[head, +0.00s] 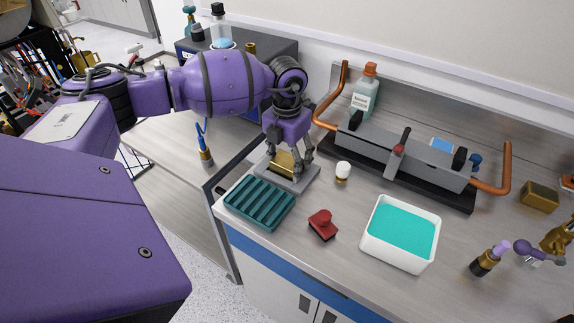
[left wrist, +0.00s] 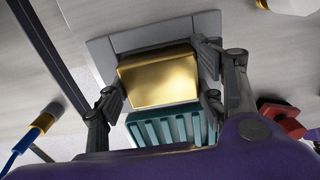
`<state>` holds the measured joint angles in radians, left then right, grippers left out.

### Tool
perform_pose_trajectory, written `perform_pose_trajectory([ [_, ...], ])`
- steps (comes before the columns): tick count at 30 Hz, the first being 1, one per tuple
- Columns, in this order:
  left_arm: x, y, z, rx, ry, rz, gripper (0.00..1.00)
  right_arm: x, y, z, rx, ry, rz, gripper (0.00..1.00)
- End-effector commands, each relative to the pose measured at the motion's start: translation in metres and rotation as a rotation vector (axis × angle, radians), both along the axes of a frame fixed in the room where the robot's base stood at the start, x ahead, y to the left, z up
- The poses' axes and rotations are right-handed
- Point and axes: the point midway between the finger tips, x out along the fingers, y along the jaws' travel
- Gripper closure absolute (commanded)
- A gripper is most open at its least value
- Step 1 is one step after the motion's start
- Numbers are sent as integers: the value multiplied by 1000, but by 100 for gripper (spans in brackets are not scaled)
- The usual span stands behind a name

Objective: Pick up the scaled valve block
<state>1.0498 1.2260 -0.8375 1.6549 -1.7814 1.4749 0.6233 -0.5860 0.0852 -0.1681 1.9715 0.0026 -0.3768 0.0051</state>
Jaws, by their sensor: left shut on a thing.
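A shiny brass block (head: 286,164), which I take to be the valve block, is between the fingers of my left gripper (head: 289,158). That gripper points down and is shut on the block, over a grey square plate (head: 302,181) near the counter's left end. In the left wrist view, the brass block (left wrist: 157,80) fills the space between the fingers of the gripper (left wrist: 165,88), with the grey plate (left wrist: 130,38) behind it. I cannot tell whether the block touches the plate. My right gripper is not in view.
A teal ribbed rack (head: 260,204) lies just in front of the plate. A grey fixture with copper pipes (head: 415,158) is behind. Another brass block (head: 539,196) lies far right.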

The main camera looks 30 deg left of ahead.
Motion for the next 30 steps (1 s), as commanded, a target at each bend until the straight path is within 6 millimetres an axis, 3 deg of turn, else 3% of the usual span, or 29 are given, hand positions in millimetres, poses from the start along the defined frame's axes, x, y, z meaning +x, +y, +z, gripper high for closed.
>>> perform_pose_trajectory([
  [11, 1, 0, 4, -1, -2, 0, 74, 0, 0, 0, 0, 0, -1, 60],
  [19, 2, 0, 32, 0, -5, 0, 74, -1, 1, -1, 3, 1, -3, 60],
  [28, -46, -26, 96, 2, -5, -5, 74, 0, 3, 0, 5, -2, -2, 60],
  [30, -64, -36, 101, 2, -1, -6, 74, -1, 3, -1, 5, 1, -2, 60],
])
